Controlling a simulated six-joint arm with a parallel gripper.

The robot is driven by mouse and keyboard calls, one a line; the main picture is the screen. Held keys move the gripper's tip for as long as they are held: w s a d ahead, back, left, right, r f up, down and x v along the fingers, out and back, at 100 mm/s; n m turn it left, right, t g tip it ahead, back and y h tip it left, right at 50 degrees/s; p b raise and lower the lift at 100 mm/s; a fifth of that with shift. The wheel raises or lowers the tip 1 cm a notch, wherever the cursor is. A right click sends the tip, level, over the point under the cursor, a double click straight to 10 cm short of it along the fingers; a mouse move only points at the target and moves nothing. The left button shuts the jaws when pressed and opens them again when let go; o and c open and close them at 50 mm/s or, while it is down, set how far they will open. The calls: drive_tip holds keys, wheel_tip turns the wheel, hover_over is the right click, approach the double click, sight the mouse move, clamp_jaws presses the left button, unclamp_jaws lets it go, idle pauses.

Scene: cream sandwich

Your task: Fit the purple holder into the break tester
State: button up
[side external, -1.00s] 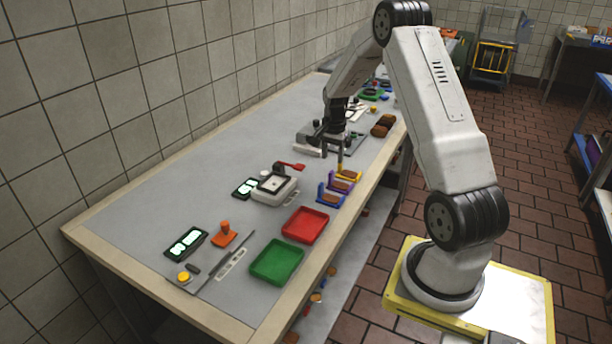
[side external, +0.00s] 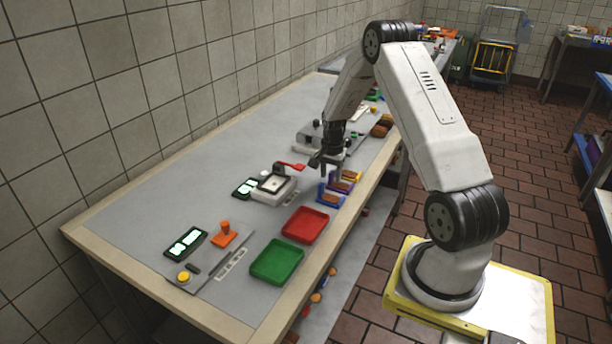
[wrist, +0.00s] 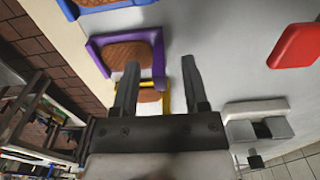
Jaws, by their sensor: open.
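The purple holder (side external: 333,181) lies near the bench's front edge, between the blue holder (side external: 323,194) and the yellow holder (side external: 351,174). In the wrist view the purple holder (wrist: 120,37) carries a brown slab and sits just beyond my fingertips. My gripper (side external: 320,166) is open and empty, over the wall side of the holder row. In the wrist view its fingers (wrist: 160,62) are spread, with part of the yellow holder (wrist: 165,98) showing between them. A white machine with a red lever (side external: 291,166) stands left of the holders; I cannot tell whether it is the break tester.
A red tray (side external: 305,224) and a green tray (side external: 277,262) lie in front. A grey plate with an orange part (side external: 224,234) and a yellow button is at front left. Another machine (side external: 310,136) stands behind my gripper. The bench's left middle is clear.

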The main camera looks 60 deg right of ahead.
drive_tip(key=shift+f, duration=0.45)
clamp_jaws()
